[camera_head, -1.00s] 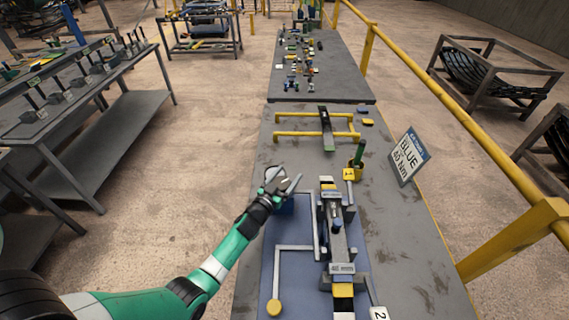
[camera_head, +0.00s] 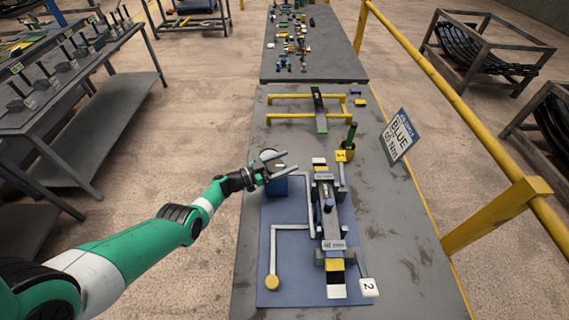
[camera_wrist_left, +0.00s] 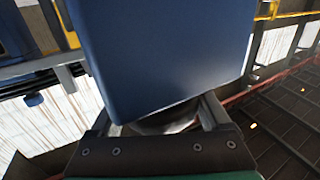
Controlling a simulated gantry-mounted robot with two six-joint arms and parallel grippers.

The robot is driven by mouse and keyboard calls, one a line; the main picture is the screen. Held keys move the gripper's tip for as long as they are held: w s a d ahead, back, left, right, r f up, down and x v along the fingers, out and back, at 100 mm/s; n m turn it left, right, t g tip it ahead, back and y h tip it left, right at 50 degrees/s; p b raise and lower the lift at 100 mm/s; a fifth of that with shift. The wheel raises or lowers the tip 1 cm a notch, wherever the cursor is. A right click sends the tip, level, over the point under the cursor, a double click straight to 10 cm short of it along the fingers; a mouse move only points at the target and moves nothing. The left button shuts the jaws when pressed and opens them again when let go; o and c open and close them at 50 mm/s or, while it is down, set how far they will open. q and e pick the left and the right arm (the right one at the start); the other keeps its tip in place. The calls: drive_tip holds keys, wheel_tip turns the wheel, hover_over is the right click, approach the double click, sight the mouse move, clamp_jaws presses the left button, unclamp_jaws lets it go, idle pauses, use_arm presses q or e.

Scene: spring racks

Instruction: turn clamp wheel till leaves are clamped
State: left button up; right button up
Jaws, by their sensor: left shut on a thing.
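The clamp fixture (camera_head: 328,243) lies along a blue base plate (camera_head: 290,287), with the dark leaf stack (camera_head: 328,204) lengthwise between its grey blocks. A blue box (camera_head: 278,187) stands at the plate's far left corner, with a grey round clamp wheel (camera_head: 268,155) at it. My left gripper (camera_head: 290,168) is at this wheel and shut on it; the arm partly hides it. In the left wrist view the blue box (camera_wrist_left: 165,55) fills the middle, and part of the wheel (camera_wrist_left: 165,122) shows between my fingers. Whether the leaves are pressed tight cannot be told. My right gripper is out of view.
A grey lever with a yellow knob (camera_head: 272,283) lies left of the fixture. A yellow cup (camera_head: 346,154) with a green tool and a yellow rail stand (camera_head: 312,118) are beyond it. A "BLUE" sign (camera_head: 399,138) stands at the right edge. The bench (camera_head: 405,250) is bare at the right.

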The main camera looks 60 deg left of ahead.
use_arm(q)
drive_tip(key=shift+r, duration=0.15)
drive_tip(key=o, duration=1.2)
drive_tip(key=shift+s+p, duration=0.3)
drive_tip(key=shift+s, duration=0.05)
drive_tip(key=s+p, duration=0.4)
drive_tip(key=s, duration=0.7)
drive_tip(key=shift+a, duration=0.15)
